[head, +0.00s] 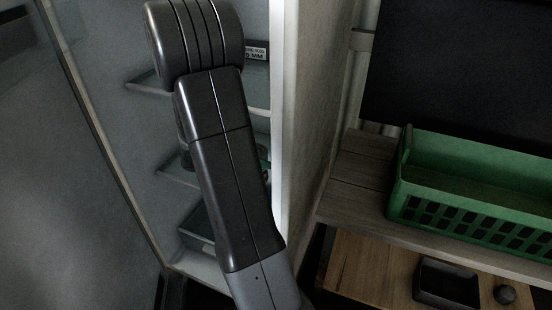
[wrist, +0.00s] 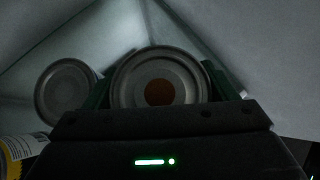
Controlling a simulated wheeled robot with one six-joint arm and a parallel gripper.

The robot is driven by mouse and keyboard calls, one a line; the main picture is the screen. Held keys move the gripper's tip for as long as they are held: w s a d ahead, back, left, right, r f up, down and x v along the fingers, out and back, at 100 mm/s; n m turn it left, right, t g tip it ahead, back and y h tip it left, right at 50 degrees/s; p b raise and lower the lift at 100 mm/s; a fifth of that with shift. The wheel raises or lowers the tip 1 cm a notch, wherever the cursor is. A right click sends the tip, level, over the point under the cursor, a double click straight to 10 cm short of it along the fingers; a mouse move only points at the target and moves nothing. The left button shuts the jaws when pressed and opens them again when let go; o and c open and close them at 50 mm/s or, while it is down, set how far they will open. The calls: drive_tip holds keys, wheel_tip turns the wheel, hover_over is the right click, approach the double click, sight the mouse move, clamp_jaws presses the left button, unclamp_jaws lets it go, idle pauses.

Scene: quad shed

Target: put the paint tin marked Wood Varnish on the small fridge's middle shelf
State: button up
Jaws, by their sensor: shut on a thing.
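My gripper (wrist: 160,92) is shut on a round grey tin (wrist: 185,72) with a brown disc on its lid, seen from the lid end in the wrist view. Its label does not show, so I cannot read Wood Varnish. The small fridge stands open in the head view, and my arm reaches across it. Its middle shelf (head: 176,178) shows left of my arm. My arm hides my gripper and much of the shelves there. I cannot tell whether the held tin touches a shelf.
Another grey tin (wrist: 65,92) stands close left of the held one. A yellow-labelled thing (wrist: 20,150) is at lower left. A labelled box (head: 256,52) sits on the upper shelf (head: 150,86). Right of the fridge, a green crate (head: 470,225) stands on a wooden shelf.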

drive_tip(key=shift+w+d+f+b, duration=0.55)
drive_tip(key=shift+w+d, duration=0.15)
drive_tip(key=shift+d, duration=0.3)
drive_tip(key=shift+w+d+f+b, duration=0.5)
drive_tip(key=shift+w+d+f, duration=0.15)
drive_tip(key=shift+d, duration=0.35)
drive_tip(key=shift+w+d+f+b, duration=0.5)
drive_tip(key=shift+w+d, duration=0.25)
drive_tip(key=shift+d, duration=0.25)
drive_tip(key=shift+f, duration=0.1)
drive_tip(key=o, duration=1.2)
drive_tip(key=shift+f, duration=0.15)
drive_tip(key=o, duration=0.4)
drive_tip(key=shift+r, duration=0.35)
drive_tip(key=p+v, duration=0.3)
drive_tip(key=v, duration=0.4)
drive_tip(key=shift+s+a, duration=0.1)
drive_tip(key=shift+s, duration=0.1)
